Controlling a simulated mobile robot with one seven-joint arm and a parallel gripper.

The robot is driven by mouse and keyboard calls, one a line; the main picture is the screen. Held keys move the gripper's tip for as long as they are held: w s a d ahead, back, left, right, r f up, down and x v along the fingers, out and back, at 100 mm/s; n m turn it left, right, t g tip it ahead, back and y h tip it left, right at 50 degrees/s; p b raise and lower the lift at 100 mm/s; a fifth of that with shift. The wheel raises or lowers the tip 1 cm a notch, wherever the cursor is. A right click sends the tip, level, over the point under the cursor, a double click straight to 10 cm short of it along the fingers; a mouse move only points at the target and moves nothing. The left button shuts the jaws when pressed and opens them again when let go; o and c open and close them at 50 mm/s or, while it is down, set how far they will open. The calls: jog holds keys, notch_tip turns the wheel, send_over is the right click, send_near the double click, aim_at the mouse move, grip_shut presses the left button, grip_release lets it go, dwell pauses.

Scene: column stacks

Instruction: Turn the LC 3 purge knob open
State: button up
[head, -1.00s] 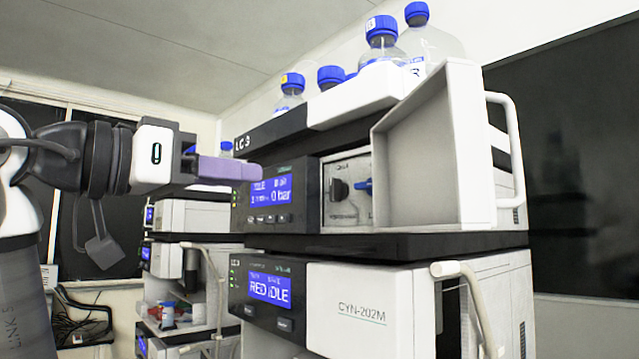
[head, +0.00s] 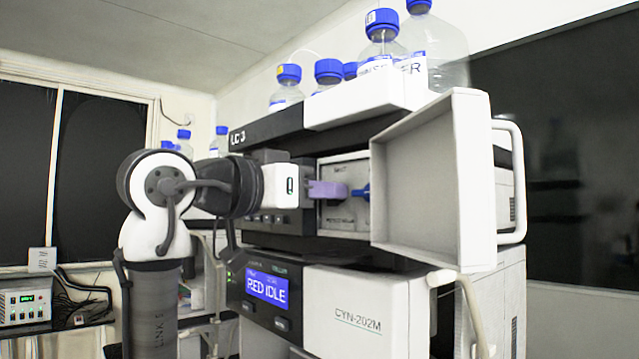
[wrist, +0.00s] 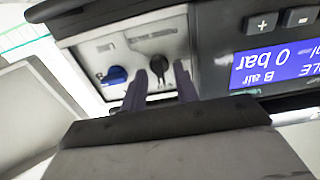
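The LC 3 module (head: 237,138) has its front door (head: 425,180) swung open to the right. Its recessed panel (head: 335,222) is exposed. The panel carries a black knob, seen in the wrist view (wrist: 159,66), and a blue knob (head: 362,192), also in the wrist view (wrist: 115,75). I cannot read which label belongs to which knob. My gripper (head: 343,189) is at the panel with its purple fingers pointing in. In the wrist view my gripper (wrist: 161,72) has its fingers apart, one on each side of the black knob. Contact cannot be told. The head view hides the black knob behind the fingers.
The display (wrist: 275,65) beside the panel shows 0 bar. Bottles with blue caps (head: 382,45) stand on top of the stack. A lower module (head: 345,310) reads RED IDLE, and a white handle (head: 465,290) sticks out at its right. The open door bounds the right side.

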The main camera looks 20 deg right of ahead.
grip_shut()
